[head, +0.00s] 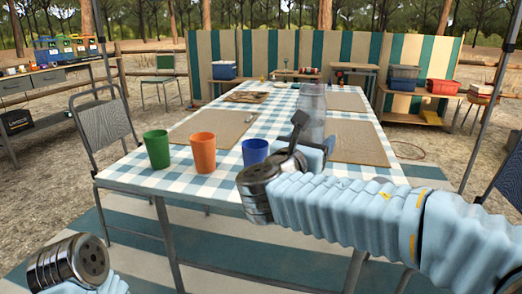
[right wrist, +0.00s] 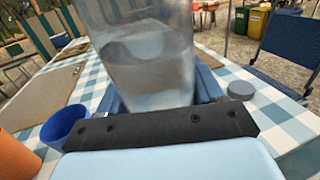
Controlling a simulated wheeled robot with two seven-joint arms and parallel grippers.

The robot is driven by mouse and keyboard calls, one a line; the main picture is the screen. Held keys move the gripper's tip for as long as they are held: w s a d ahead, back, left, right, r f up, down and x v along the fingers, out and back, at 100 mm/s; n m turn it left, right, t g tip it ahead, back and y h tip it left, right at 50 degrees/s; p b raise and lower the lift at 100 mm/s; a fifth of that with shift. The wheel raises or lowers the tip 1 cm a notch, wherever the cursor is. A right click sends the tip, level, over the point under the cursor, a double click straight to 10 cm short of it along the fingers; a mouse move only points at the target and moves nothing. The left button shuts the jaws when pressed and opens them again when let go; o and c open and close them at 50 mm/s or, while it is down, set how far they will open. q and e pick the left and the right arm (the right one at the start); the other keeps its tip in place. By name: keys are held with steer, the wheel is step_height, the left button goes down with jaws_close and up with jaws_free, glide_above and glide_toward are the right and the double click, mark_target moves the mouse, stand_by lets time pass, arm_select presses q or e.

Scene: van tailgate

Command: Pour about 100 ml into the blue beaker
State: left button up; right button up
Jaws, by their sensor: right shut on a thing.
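A blue beaker (head: 255,152) stands upright on the checked table, partly hidden behind my right gripper in the head view. It also shows at the left of the right wrist view (right wrist: 64,126). My right gripper (head: 298,140) is shut on a clear container (head: 311,105) and holds it to the right of the blue beaker. In the right wrist view the container (right wrist: 145,60) is tilted slightly and has clear liquid in it. An orange beaker (head: 203,153) and a green beaker (head: 157,149) stand left of the blue one. Of my left arm only a wrist part shows at the bottom left; its fingers are out of frame.
The table (head: 128,180) has a blue and white checked cloth and several tan mats (head: 358,142). A grey round lid (right wrist: 241,90) lies on the cloth in the right wrist view. A folding chair (head: 107,135) stands at the table's left.

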steer(key=w+f+b, duration=0.1)
steer(key=w+f, duration=0.4)
steer(key=shift+w+f, duration=0.3)
steer(key=shift+w, duration=0.05)
steer(key=shift+r+n, duration=0.1)
steer(key=shift+n, duration=0.2)
